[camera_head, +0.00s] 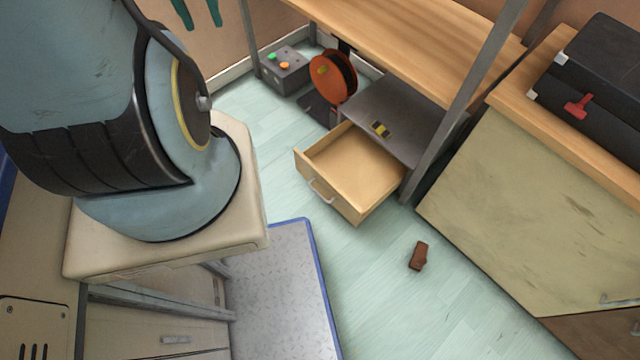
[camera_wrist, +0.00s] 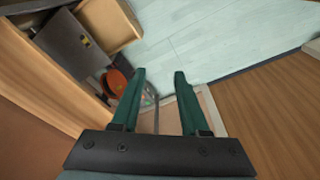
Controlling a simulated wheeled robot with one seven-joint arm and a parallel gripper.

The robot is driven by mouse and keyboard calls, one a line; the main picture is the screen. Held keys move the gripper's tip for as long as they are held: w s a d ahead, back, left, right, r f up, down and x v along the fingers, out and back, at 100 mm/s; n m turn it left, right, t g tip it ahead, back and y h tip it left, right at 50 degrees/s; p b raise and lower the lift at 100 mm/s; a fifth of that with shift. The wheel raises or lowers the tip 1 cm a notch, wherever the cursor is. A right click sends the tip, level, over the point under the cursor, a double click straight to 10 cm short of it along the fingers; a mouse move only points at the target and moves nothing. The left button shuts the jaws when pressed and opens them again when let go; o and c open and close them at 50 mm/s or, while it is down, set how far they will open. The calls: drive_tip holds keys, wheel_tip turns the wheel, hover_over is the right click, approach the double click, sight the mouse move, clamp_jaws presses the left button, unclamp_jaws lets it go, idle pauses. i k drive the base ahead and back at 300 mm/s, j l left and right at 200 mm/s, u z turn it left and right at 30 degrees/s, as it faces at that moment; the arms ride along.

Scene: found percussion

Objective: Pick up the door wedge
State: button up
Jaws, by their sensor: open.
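A small brown block that looks like the door wedge (camera_head: 418,256) lies on the pale green floor in the head view, right of the open drawer. I do not make it out in the wrist view. My gripper (camera_wrist: 160,74) shows in the wrist view with its two green fingers apart and nothing between them. Its fingertips also show at the top edge of the head view (camera_head: 198,8), far from the brown block and high above the floor.
An open, empty-looking drawer (camera_head: 352,172) juts from a grey cabinet (camera_head: 390,115) under a wooden bench (camera_head: 430,45). An orange reel (camera_head: 330,77) and a grey button box (camera_head: 284,70) stand behind. A black case (camera_head: 598,75) sits on the right counter. Floor around the block is clear.

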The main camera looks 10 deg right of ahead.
sight(423, 252)
drive_tip(key=k+l, duration=1.05)
drive_tip(key=l, duration=0.2)
